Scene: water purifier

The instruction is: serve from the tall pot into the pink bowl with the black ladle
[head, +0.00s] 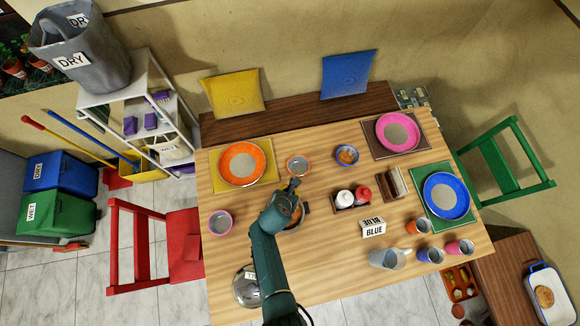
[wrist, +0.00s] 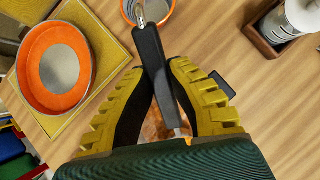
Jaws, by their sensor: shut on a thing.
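My gripper (head: 289,196) is shut on the black ladle (wrist: 148,50). In the wrist view its dark handle lies between the yellow fingers (wrist: 154,70), with a metal tip at the top and metal at the lower end. A pot with orange-brown contents (wrist: 155,126) is beneath the gripper, its black side handle (wrist: 222,86) showing at the right. My arm and gripper cover most of this pot, and the ladle's scoop is hidden. The pink bowl (head: 220,222) stands apart on the left of the table. A round metal thing (head: 243,290) labelled "T…" is partly behind my arm.
An orange plate (head: 242,148), an orange bowl (head: 299,156) and a blue bowl (head: 347,147) stand beyond the gripper. Bare table surrounds the pink bowl.

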